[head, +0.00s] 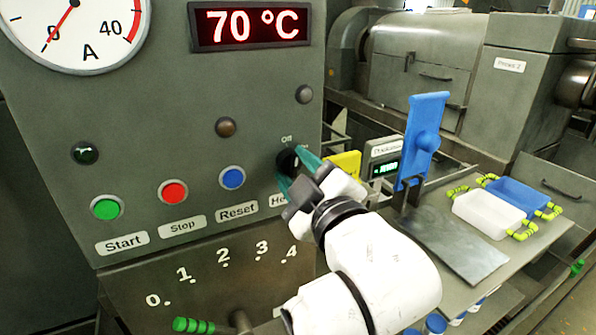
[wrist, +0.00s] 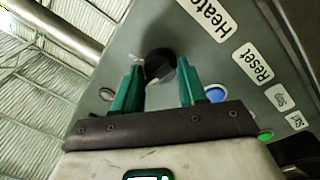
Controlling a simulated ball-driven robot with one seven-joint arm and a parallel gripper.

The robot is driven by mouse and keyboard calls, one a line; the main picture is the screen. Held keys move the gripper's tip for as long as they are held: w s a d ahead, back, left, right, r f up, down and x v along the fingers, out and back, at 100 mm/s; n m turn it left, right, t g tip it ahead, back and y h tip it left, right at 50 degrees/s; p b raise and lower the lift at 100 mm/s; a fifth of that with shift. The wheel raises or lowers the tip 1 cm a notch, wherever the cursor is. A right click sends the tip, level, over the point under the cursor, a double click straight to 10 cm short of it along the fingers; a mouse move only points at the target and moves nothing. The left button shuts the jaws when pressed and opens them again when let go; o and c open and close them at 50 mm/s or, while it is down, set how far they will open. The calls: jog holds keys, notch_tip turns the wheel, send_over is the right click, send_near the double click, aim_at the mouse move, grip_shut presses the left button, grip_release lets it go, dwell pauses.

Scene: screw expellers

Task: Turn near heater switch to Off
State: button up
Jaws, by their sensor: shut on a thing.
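The near heater switch is a round black knob (head: 287,160) on the grey control panel (head: 150,130), under a small "Off" label (head: 286,139). My gripper (head: 296,170) has green fingers, one on each side of the knob, and is shut on it. In the wrist view the knob (wrist: 158,65) sits between the fingertips of my gripper (wrist: 158,75). The "Heater" label (head: 279,200) below it is partly hidden by my gripper. I cannot tell which way the knob points.
Start (head: 107,207), Stop (head: 173,191) and Reset (head: 232,177) buttons sit left of the switch. The display (head: 250,24) reads 70 °C. A blue scoop-like tool (head: 424,125) stands at right, near a table with a white tray (head: 488,214) and a blue tray (head: 520,196).

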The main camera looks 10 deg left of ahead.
jog(key=shift+f+n, duration=0.1)
jog(key=shift+n, duration=0.6)
jog(key=shift+a, duration=0.1)
jog(key=o, duration=1)
jog(key=b+v, duration=0.2)
jog(key=v, duration=0.9)
jog(key=shift+w, duration=0.1)
jog(key=shift+f, duration=0.1)
